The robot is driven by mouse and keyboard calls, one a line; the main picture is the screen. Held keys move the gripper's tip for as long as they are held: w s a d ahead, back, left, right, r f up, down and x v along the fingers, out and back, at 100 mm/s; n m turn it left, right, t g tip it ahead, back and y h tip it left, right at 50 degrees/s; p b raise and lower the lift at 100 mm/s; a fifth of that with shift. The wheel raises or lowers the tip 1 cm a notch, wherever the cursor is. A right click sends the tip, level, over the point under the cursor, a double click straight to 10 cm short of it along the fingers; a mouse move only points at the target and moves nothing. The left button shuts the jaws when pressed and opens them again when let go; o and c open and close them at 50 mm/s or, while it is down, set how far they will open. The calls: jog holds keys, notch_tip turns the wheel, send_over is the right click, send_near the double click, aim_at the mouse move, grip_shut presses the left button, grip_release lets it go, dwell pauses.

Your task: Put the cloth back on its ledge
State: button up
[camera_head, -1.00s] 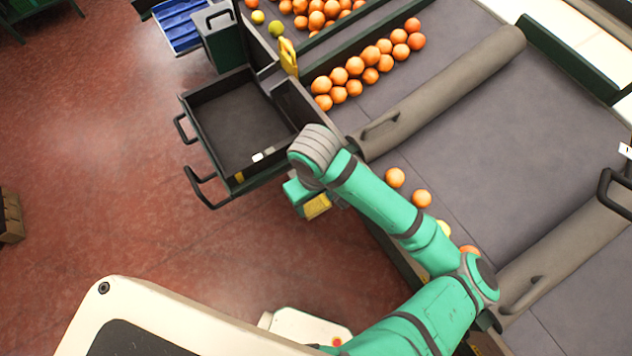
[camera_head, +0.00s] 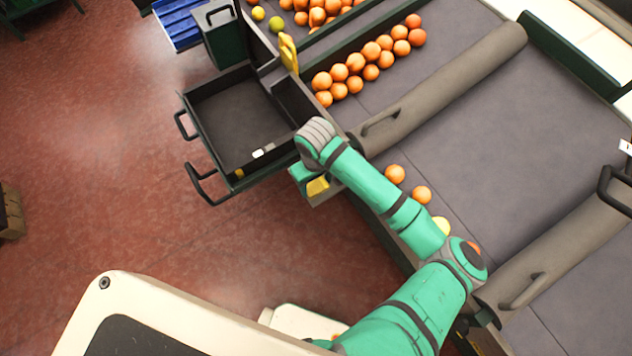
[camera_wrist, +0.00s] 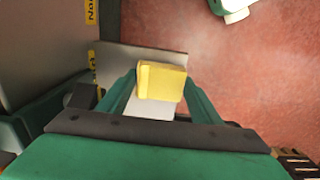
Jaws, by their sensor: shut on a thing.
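The cloth is a folded yellow block (camera_wrist: 158,88) held between the two green fingers of my gripper (camera_wrist: 161,76) in the wrist view. In the head view, the cloth (camera_head: 317,187) shows as a small yellow patch at my gripper (camera_head: 310,184), beside the near side of the conveyor. A pale grey plate (camera_wrist: 151,109), which looks like the ledge, lies below and behind the cloth in the wrist view. I cannot tell whether the cloth touches it. My gripper and wrist hide most of this spot in the head view.
A dark open tray (camera_head: 232,117) with black handles stands left of my wrist. A grey roller cover (camera_head: 440,85) crosses the belt (camera_head: 520,130). Several oranges (camera_head: 371,51) lie behind it, and a few loose ones (camera_head: 395,174) lie close to my forearm.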

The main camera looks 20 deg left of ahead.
jog(key=shift+f, duration=0.15)
jog(key=o, duration=0.7)
